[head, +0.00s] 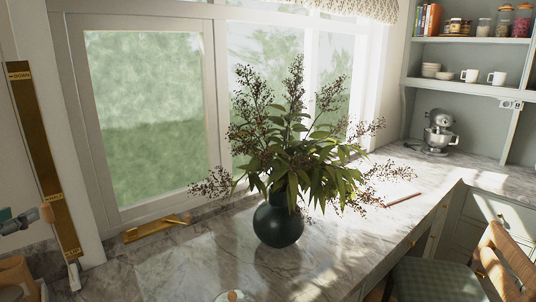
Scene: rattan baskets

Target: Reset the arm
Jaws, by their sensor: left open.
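My right gripper is not in view.
A dark round vase (278,222) with tall leafy branches stands on the marble counter (185,262). A brass object (155,229) lies by the window. A stand mixer (438,132) is at the back right. A chair (505,262) is at the lower right.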

